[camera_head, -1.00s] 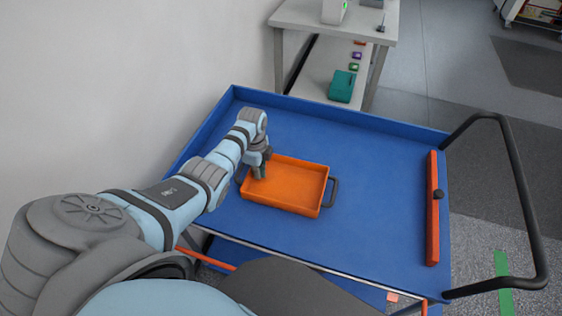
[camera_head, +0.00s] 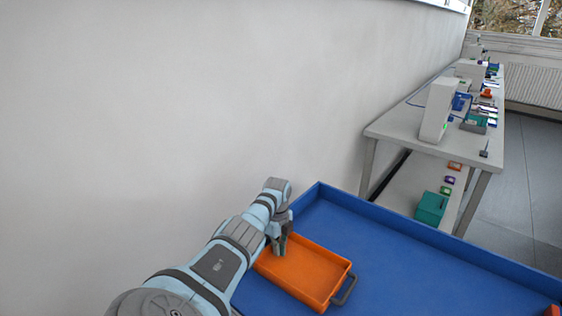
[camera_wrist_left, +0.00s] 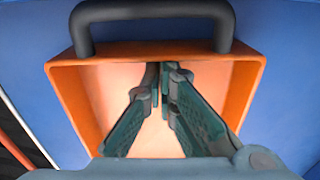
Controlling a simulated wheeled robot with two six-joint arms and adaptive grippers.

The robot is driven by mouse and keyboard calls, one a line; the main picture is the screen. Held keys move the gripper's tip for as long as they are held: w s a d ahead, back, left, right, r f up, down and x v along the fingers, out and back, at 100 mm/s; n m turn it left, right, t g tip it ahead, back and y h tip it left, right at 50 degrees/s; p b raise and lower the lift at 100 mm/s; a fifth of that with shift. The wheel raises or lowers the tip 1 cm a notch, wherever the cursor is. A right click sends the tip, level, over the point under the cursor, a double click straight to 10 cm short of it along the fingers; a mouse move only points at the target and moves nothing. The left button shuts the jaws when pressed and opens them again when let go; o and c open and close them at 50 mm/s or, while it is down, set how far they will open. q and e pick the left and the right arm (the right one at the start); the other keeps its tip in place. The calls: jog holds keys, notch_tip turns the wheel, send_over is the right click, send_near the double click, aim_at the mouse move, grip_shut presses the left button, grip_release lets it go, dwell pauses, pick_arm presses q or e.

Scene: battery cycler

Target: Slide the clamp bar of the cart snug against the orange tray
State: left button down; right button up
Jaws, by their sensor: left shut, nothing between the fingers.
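The orange tray (camera_head: 308,276) lies on the blue cart top (camera_head: 400,265), with its dark handle (camera_head: 344,291) at the right end. My left gripper (camera_head: 279,252) is at the tray's far left end, pointing down. In the left wrist view the gripper (camera_wrist_left: 163,70) is shut and empty over the tray's inside, with the tray (camera_wrist_left: 70,90) around it and the handle (camera_wrist_left: 150,11) at the top. I cannot tell whether the fingertips touch the tray. Only a small red-orange corner of the clamp bar (camera_head: 552,311) shows at the lower right edge. My right gripper is out of view.
The cart has a raised blue rim (camera_head: 440,236) along its far side. A grey bench (camera_head: 400,130) with instruments and a teal box (camera_head: 432,207) on its lower shelf stands behind. A plain wall is on the left. The visible cart top between tray and clamp bar is clear.

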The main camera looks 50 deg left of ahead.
aim_at(286, 260)
pick_arm(q)
jog(key=d+p, duration=0.2)
jog(key=p, duration=0.1)
jog(key=d+p, duration=0.1)
jog(key=shift+w+d+r+p, duration=0.15)
jog(key=shift+w+r+p, duration=0.2)
jog(key=shift+w+r, duration=0.05)
notch_tip(286, 260, up, 9)
jog(key=p, duration=0.3)
jog(key=shift+d, duration=0.3)
jog(key=shift+w, duration=0.15)
